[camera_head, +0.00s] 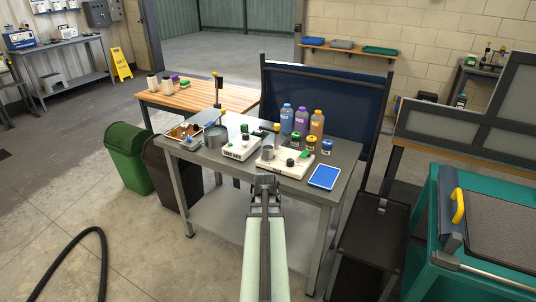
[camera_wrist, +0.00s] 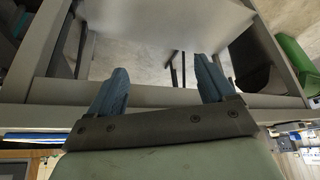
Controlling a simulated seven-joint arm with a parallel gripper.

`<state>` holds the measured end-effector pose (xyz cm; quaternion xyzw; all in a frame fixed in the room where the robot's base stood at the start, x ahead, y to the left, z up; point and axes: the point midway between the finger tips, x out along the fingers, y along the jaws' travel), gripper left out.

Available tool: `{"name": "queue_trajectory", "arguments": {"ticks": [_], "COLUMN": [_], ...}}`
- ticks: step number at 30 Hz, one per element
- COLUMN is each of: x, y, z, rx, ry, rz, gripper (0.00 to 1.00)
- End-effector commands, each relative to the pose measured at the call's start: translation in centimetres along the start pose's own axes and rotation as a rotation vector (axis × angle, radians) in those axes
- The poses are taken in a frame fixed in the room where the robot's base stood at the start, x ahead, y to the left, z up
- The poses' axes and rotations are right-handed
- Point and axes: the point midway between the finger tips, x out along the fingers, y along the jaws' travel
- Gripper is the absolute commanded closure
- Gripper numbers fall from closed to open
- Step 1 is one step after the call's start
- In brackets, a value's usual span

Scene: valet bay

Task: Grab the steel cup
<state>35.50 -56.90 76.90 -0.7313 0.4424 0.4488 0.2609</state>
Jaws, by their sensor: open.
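A small grey metal cup (camera_head: 267,153), which looks like the steel cup, stands on a white flat device (camera_head: 284,160) on the steel table (camera_head: 232,171). A larger grey metal pot (camera_head: 216,138) stands farther left on the same table. My gripper (camera_head: 265,181) is in front of the table's front edge, below and nearer than the cup, and apart from it. In the wrist view my gripper (camera_wrist: 162,82) shows two blue fingers spread wide with nothing between them. The wrist view shows the table's frame and lower shelf; the cup is out of that view.
Another white device (camera_head: 241,148) stands between pot and cup. Small jars (camera_head: 327,146) and several bottles (camera_head: 301,120) stand behind and right of the cup. A blue tablet (camera_head: 325,176) lies at the table's right front. A dark panel (camera_head: 335,100) stands behind.

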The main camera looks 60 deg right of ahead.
Motion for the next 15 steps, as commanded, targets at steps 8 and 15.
{"name": "queue_trajectory", "arguments": {"ticks": [8, 15], "x": [-3.8, -5.5], "y": [0.9, 0.9], "z": [-9.7, -14.3], "rx": [0.012, 0.017], "ry": [0.313, 0.556], "rz": [0.012, 0.011], "gripper": [0.18, 0.18]}}
